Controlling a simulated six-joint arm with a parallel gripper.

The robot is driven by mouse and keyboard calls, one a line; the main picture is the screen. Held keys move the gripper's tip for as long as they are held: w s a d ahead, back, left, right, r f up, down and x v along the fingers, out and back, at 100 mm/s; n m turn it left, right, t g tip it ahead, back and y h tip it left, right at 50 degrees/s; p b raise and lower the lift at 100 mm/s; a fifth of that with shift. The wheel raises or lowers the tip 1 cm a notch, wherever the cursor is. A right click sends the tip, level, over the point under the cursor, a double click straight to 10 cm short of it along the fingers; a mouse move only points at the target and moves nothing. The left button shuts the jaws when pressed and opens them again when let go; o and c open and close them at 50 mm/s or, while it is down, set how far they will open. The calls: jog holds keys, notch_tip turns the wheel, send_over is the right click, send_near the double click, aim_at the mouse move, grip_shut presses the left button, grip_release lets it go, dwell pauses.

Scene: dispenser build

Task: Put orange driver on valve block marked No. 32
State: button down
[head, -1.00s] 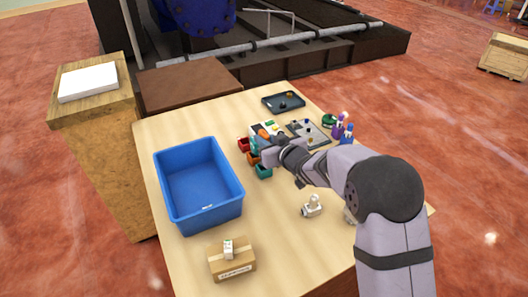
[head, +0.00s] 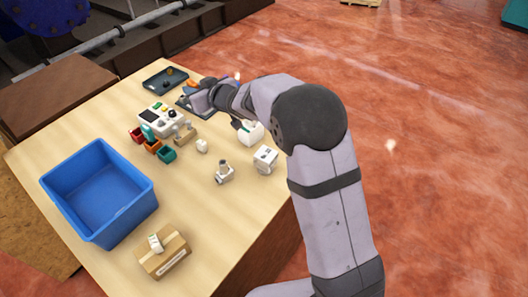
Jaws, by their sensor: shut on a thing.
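My gripper (head: 195,93) is at the far end of the table, over the grey plate (head: 183,104). It is shut on a small orange thing (head: 191,83), which looks like the orange driver. The wrist hides most of the grip and part of the plate. No number can be read, so I cannot tell which thing is the valve block marked No. 32. White pieces stand in front of the arm: a boxy one (head: 265,160), a small cube (head: 202,146) and a jointed fitting (head: 223,173).
A white device with buttons (head: 157,117) stands left of my gripper, beside small red (head: 137,134), orange (head: 153,146) and teal (head: 167,154) bins. A dark tray (head: 152,82) lies behind. A blue bin (head: 62,183) and cardboard box (head: 172,262) stand nearer.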

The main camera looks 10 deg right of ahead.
jog(key=w+d+r+m+h, duration=0.1)
jog(key=d+r, duration=0.1)
jog(key=d, duration=0.3)
jog(key=w+d+r+m+t+h, duration=0.1)
jog(key=d+r, duration=0.1)
jog(key=d, duration=0.4)
jog(key=w+d+r+m+h, duration=0.1)
jog(key=d+r, duration=0.2)
jog(key=d, duration=0.2)
jog(key=s+d+r+h, duration=0.15)
jog(key=s+d, duration=0.25)
jog(key=d, duration=0.4)
jog(key=s+d+r, duration=0.2)
jog(key=s+d, duration=0.1)
jog(key=d, duration=0.5)
jog(key=n+g+y, duration=0.3)
jog(key=n+y, duration=0.2)
jog(key=y, duration=0.2)
send_over(266, 154)
jog(key=shift+f, duration=8.3)
jog(key=shift+f, duration=0.1)
